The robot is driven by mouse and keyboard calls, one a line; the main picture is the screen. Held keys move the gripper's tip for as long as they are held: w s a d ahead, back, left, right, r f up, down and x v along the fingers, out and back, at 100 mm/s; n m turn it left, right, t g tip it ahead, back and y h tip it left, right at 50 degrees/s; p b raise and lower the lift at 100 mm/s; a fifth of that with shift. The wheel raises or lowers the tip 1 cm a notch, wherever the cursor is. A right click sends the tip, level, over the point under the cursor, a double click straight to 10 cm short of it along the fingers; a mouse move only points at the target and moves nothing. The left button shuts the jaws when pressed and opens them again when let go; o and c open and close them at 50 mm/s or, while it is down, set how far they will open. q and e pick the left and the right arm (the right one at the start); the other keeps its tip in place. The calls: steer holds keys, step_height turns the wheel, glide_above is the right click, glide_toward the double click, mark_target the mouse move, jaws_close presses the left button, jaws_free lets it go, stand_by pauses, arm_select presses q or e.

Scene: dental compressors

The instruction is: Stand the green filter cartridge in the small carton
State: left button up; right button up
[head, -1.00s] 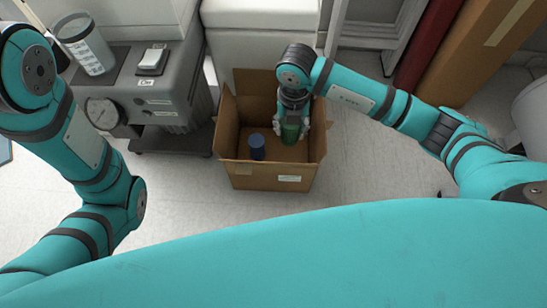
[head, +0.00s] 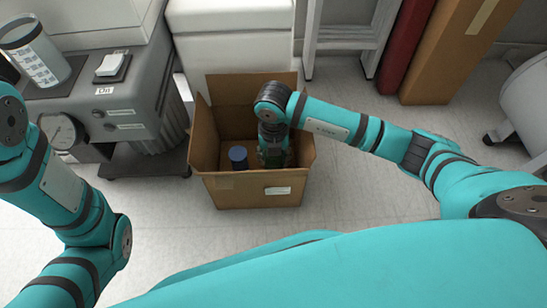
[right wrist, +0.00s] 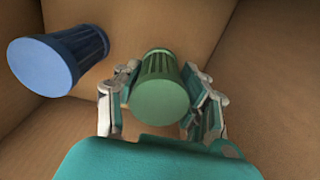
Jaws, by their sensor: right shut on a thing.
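The small carton (head: 232,191) stands open on the floor in the middle of the head view. My right gripper (head: 273,158) reaches down inside it, on the right side. It is shut on the green filter cartridge, which the right wrist view shows upright between the fingers (right wrist: 160,92). The green cartridge (right wrist: 160,100) is mostly hidden by my gripper in the head view. I cannot tell whether its base touches the carton floor. A blue cartridge (head: 238,157) stands in the carton to the left; it also shows in the right wrist view (right wrist: 58,60). My left gripper is out of view.
A grey compressor unit (head: 150,115) with a gauge (head: 62,133) stands left of the carton. A white cabinet (head: 230,50) is behind it. The floor right of the carton is clear.

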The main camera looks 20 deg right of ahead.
steer(key=shift+f, duration=0.2)
steer(key=o, duration=1.2)
steer(key=shift+r, duration=0.1)
step_height(320, 180, up, 12)
steer(key=p, duration=0.9)
steer(key=shift+r+p, duration=0.15)
steer(key=shift+p, duration=0.2)
